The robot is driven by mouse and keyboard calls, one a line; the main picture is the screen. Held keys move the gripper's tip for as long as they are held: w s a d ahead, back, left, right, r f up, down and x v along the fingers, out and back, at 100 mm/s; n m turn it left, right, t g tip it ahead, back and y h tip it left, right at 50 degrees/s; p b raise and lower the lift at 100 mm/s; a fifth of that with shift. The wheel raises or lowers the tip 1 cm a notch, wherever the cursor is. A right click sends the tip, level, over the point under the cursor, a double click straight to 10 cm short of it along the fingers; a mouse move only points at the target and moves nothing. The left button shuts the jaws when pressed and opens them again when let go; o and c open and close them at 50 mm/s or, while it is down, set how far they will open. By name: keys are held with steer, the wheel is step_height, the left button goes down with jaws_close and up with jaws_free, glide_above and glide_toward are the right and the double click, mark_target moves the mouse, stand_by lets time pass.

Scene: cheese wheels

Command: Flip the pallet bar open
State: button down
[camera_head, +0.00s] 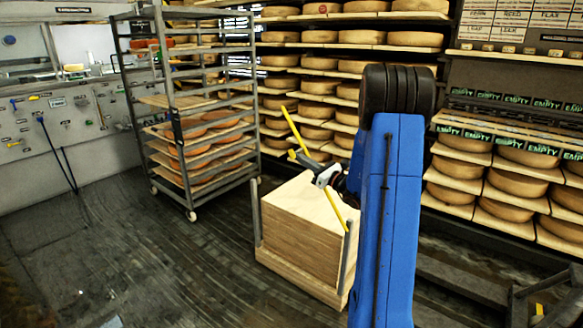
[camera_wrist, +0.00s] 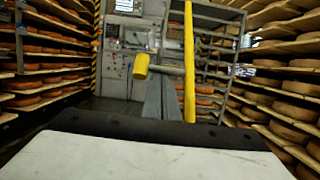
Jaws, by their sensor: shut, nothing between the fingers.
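The yellow pallet bar (camera_head: 337,204) stands tilted up in the head view, rising to the left from near the right grey post (camera_head: 346,255) of the pallet, its upper end free in the air. In the wrist view the bar (camera_wrist: 189,60) runs nearly upright, with a short yellow-ended piece (camera_wrist: 141,67) sticking out to its left. My gripper (camera_head: 321,178) is shut and empty, close beside the middle of the bar above the wooden load. I cannot tell whether it touches the bar. My arm hides part of the right side.
The pallet (camera_head: 290,277) carries a square wooden load (camera_head: 300,235), with a grey post (camera_head: 256,215) at its left. A wheeled rack (camera_head: 187,205) of cheese stands behind left. Cheese shelves (camera_head: 480,157) line the back and right. The floor (camera_head: 130,260) at front left is clear.

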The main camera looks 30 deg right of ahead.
steer(key=s+d+r, duration=0.2)
steer(key=s+r, duration=0.1)
steer(key=s, duration=0.4)
steer(key=s+d+r, duration=0.3)
steer(key=s, duration=0.4)
steer(key=shift+d+f, duration=0.1)
steer(key=shift+f, duration=0.05)
